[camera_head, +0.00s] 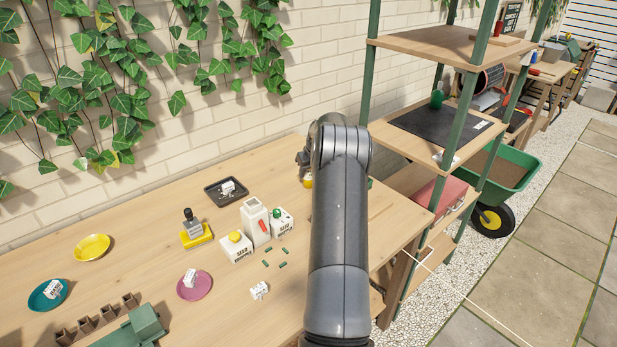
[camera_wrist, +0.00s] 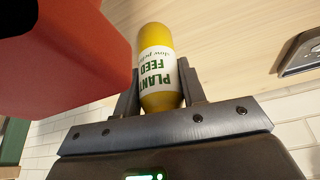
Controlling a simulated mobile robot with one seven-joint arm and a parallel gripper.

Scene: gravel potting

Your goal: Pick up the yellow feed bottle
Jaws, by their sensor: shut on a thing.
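The yellow feed bottle (camera_wrist: 157,38) has a white label reading "PLANT FEED". In the wrist view it lies between the two fingers of my gripper (camera_wrist: 160,85), which is shut on it. In the head view only a small yellow part of the bottle (camera_head: 308,182) shows beside my arm, near the back of the wooden bench (camera_head: 130,232). My arm hides most of the gripper there. I cannot tell whether the bottle still touches the bench.
A large red object (camera_wrist: 65,55) is close beside the bottle in the wrist view. A black tray (camera_head: 211,195), a white seed box (camera_head: 236,250), a yellow-based stamp (camera_head: 197,237) and coloured saucers stand left of my arm. A green-posted shelf (camera_head: 455,125) is right.

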